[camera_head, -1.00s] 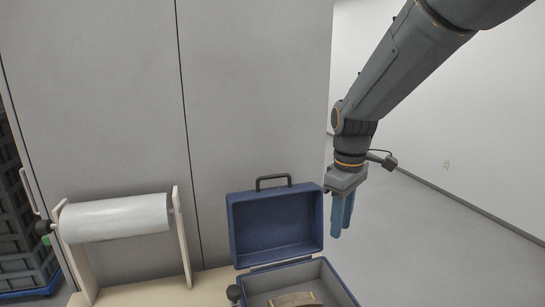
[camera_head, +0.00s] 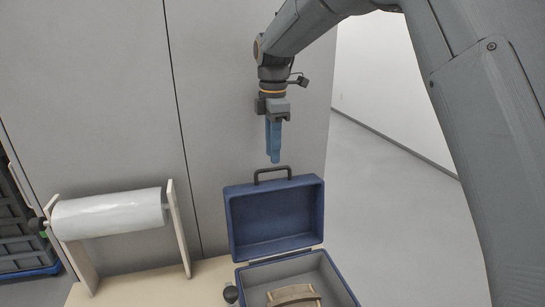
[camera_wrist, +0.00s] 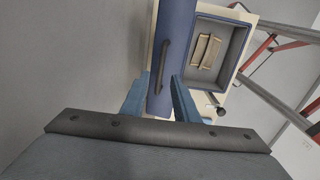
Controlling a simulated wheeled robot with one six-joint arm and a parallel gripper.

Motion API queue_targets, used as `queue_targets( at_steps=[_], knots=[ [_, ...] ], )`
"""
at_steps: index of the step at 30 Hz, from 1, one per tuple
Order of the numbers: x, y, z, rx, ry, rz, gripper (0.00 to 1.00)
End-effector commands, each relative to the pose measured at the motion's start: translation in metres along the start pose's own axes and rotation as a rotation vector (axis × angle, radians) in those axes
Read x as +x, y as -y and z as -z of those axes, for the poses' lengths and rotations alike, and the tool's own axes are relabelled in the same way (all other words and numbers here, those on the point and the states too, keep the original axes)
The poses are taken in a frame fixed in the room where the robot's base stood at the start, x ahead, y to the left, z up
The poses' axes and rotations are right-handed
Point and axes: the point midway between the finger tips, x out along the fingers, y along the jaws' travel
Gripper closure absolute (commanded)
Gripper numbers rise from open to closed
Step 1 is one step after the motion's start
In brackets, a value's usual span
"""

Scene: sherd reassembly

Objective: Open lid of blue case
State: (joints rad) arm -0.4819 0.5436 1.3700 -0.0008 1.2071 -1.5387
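The blue case (camera_head: 240,275) stands on the table with its lid (camera_head: 275,216) raised upright at the back, so its grey inside is open. A dark handle (camera_head: 272,170) sits on the lid's top edge. Tan curved pieces (camera_head: 293,294) lie inside the case; they also show in the wrist view (camera_wrist: 205,50). My gripper (camera_head: 274,160), with blue fingers, points down just above the lid's handle, apart from it in the head view. In the wrist view the fingers (camera_wrist: 161,98) are spread with a gap between them, and the lid lies beyond that gap.
A white roll (camera_head: 108,214) on a wooden stand is at the left of the table (camera_head: 205,285). A dark round knob (camera_head: 231,294) is beside the case. A grey panel wall is behind. Red-and-grey frame bars (camera_wrist: 275,45) show in the wrist view.

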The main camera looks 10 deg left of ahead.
Motion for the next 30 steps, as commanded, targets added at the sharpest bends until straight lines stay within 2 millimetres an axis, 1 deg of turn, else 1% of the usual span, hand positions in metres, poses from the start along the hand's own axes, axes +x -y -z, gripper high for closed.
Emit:
queue_targets(
  at_steps=[3,7,12,18,23,30],
  knots=[
    [0.016,0.001,0.0,0.0,0.0,0.003,0.72],
    [0.029,0.001,0.001,-0.001,0.0,0.001,0.72],
    [0.035,0.001,0.001,-0.001,0.0,-0.001,0.72],
    [0.036,0.001,0.001,0.0,0.0,-0.001,0.72],
    [0.036,0.001,0.001,0.0,0.0,-0.001,0.99],
    [0.035,0.001,0.001,0.0,0.0,-0.001,1.0]
  ],
)
